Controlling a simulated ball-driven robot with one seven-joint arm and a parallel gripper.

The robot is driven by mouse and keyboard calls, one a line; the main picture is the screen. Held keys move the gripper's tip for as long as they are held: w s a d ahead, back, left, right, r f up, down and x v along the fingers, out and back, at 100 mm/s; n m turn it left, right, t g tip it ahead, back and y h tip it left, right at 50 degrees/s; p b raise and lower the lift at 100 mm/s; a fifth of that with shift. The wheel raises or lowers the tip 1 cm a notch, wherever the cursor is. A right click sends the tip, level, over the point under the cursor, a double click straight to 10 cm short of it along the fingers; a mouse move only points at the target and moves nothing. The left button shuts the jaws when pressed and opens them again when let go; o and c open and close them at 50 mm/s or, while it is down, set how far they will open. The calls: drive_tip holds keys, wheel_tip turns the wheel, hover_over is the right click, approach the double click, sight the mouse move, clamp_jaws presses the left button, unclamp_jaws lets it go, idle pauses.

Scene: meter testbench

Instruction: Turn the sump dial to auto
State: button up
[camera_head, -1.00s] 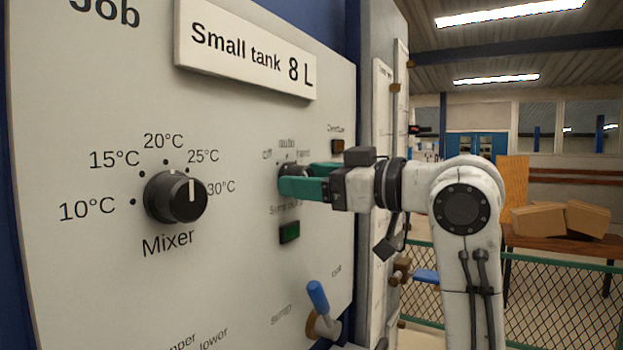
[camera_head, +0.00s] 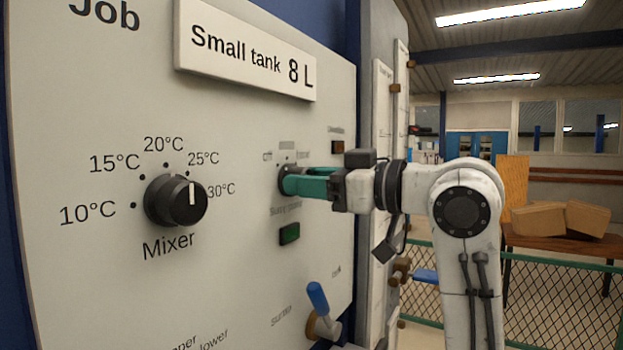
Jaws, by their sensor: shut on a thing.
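The sump dial (camera_head: 284,178) is a small dark knob on the light panel, with off, auto and hand marks around its top. My gripper (camera_head: 290,181) has green fingers and comes in from the right. It is shut on the dial, and the fingers cover most of it. The dial's pointer is hidden, so its setting cannot be read. The label below the dial is blurred.
The black Mixer dial (camera_head: 176,199) is to the left. A green indicator (camera_head: 289,233) sits just below my gripper, and a blue-handled lever (camera_head: 319,302) sticks out lower down. A Small tank 8 L sign (camera_head: 245,50) is above.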

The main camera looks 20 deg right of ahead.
drive_tip(key=shift+m+p, duration=4.2)
drive_tip(key=shift+p, duration=0.55)
drive_tip(key=o, duration=1.1)
drive_tip(key=shift+c, duration=0.2)
drive_tip(key=shift+d, duration=0.1)
drive_tip(key=b+v, duration=0.1)
drive_tip(key=v, duration=0.9)
drive_tip(key=shift+s+d+b, duration=0.2)
drive_tip(key=shift+s+b, duration=0.05)
drive_tip(key=shift+b, duration=0.05)
